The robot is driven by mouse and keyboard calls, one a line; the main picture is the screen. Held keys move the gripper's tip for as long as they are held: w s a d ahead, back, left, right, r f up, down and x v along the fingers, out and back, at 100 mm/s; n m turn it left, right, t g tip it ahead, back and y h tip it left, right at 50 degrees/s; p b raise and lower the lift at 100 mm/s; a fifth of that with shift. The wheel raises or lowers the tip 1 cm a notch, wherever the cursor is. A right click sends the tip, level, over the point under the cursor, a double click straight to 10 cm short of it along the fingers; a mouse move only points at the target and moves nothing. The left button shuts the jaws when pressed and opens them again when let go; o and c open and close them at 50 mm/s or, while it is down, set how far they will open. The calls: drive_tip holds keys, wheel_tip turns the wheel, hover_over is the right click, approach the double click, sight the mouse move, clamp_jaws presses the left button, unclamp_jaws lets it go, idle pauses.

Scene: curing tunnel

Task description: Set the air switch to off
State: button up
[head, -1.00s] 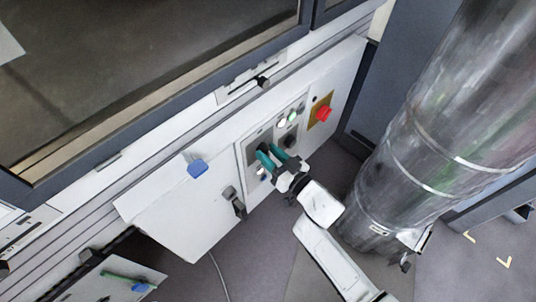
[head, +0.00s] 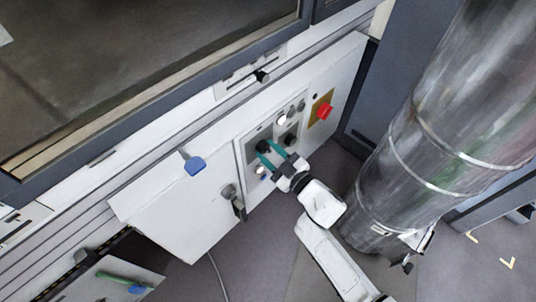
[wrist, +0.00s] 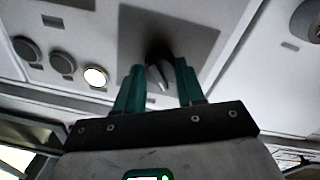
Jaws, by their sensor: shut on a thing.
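The control panel (head: 250,140) on the white cabinet carries a black rotary knob (head: 263,146), which I take for the air switch; its label is not readable. The knob (wrist: 158,72) also shows in the wrist view, with its pale-edged pointer tilted between the fingers. My gripper (head: 270,156) reaches the panel from the lower right, its two teal fingers on either side of the knob and shut on it. The fingers (wrist: 160,88) hide part of the knob's sides in the wrist view.
A second black knob (head: 291,140) sits to the right. A lit white lamp (head: 281,119) and dark buttons are above. A red emergency button (head: 324,112) is on a yellow plate further right. A large metal duct (head: 440,130) stands at right.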

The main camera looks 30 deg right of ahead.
drive_tip(key=shift+a+r+n+b, duration=0.1)
drive_tip(key=shift+a+n+b, duration=0.1)
drive_tip(key=shift+n, duration=0.55)
drive_tip(key=shift+a+n+b, duration=0.15)
drive_tip(key=shift+n, duration=0.6)
drive_tip(key=shift+n+y, duration=0.3)
drive_tip(key=o, duration=0.8)
drive_tip(key=shift+a, duration=0.1)
drive_tip(key=shift+o, duration=1.2)
drive_tip(key=shift+d, duration=0.25)
drive_tip(key=v, duration=1)
drive_tip(key=shift+s, duration=0.45)
drive_tip(key=shift+r, duration=0.1)
